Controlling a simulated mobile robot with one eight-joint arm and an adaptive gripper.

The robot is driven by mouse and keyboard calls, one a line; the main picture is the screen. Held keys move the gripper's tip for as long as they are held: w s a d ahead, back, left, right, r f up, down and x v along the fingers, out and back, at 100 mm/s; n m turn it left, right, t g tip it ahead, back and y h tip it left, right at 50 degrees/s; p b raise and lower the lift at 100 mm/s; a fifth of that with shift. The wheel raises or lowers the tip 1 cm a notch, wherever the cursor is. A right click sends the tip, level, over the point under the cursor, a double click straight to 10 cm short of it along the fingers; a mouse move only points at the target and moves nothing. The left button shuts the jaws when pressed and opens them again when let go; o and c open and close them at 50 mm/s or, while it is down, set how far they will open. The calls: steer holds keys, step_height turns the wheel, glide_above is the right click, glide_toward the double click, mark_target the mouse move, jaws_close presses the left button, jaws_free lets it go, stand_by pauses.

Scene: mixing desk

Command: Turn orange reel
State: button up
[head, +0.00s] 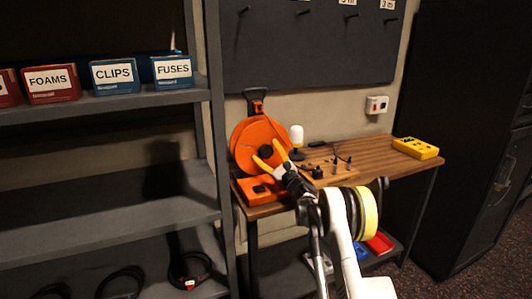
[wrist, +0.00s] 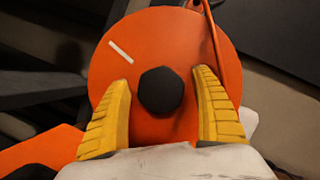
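The orange reel (head: 249,136) stands upright at the left end of the wooden desk, on an orange base (head: 256,191) and with a dark handle (head: 255,95) on top. In the wrist view its round orange face (wrist: 140,70) fills the middle, with a short white mark at upper left and a black hub (wrist: 160,91) at the centre. My gripper (head: 268,155) is in front of the reel. Its yellow fingers are spread wide on either side of the hub in the wrist view (wrist: 162,95), with nothing between them that they visibly clasp. Whether the fingertips touch the face I cannot tell.
The wooden desk (head: 378,155) holds a white-topped item (head: 296,136), a board with small dark parts (head: 331,171) and a yellow box (head: 415,148). A grey shelf (head: 110,105) with labelled bins is at the left. A dark cabinet (head: 465,120) stands at the right.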

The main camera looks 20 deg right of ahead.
steer(key=v, duration=1.2)
